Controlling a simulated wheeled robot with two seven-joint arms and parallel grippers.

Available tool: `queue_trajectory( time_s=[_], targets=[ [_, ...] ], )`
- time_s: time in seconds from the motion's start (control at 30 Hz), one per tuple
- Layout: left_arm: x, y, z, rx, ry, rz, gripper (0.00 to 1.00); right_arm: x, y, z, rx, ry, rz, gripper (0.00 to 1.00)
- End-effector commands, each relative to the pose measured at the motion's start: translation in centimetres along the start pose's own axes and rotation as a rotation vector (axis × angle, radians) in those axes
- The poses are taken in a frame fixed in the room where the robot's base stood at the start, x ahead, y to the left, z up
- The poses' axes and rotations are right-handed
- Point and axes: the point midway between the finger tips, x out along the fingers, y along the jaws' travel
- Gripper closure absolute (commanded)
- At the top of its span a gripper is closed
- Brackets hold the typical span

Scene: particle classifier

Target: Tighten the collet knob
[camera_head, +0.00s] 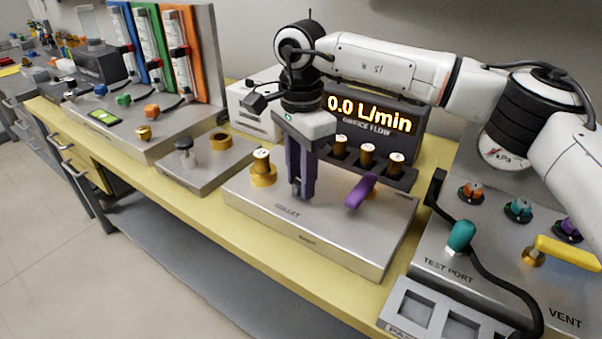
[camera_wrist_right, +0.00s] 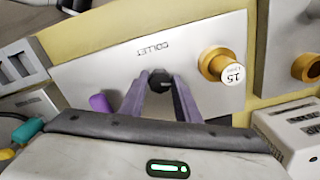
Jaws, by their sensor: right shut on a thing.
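The collet knob is a small dark knob on the grey metal collet block (camera_head: 330,243), by the COLLET lettering. In the right wrist view the knob (camera_wrist_right: 160,78) sits between the tips of the purple fingers. My right gripper (camera_head: 300,190) points down at the block and is shut on the knob; its fingers hide most of the knob in the head view. A brass cylinder with a white top (camera_head: 261,160) stands upright in a brass collar beside the gripper. Its top (camera_wrist_right: 234,74) reads 15 in the right wrist view. My left gripper is not in view.
A purple lever (camera_head: 360,192) is on the same block, right of the gripper. Behind stand several brass cylinders in a dark rack (camera_head: 400,180) and a display (camera_head: 370,113) reading 0.0 L/min. A teal-ended hose (camera_head: 462,235) is at the right.

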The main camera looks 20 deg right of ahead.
Motion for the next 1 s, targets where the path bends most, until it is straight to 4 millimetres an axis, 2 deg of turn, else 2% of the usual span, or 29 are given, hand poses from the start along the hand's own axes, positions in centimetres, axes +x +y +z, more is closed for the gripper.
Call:
queue_trajectory(
  time_s=[1.0],
  targets=[
    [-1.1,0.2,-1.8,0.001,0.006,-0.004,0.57,-0.1,-0.1,-0.1,0.962,0.001,0.0,0.93]
  ],
)
